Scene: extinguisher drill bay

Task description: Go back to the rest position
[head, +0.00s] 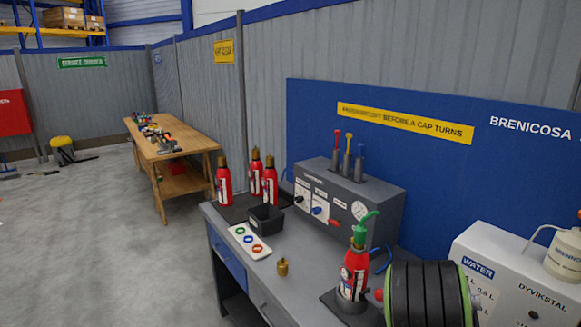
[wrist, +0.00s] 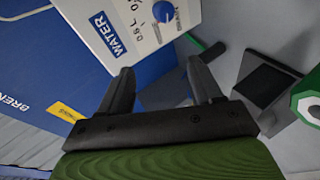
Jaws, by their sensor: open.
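My gripper (wrist: 160,85) shows in the wrist view with its two dark fingers spread apart and nothing between them. Beyond the fingers are the white water unit (wrist: 125,30) with its blue knob and a grey surface. My gripper's fingers cannot be made out in the head view. My gripper is apart from anything I can make out.
The grey bench (head: 262,292) carries three more extinguishers (head: 270,186), a black bin (head: 266,218), a card with coloured rings (head: 250,241), a brass cap (head: 283,267) and a grey test console (head: 350,200). The water unit (head: 520,280) stands at right. Open floor lies left.

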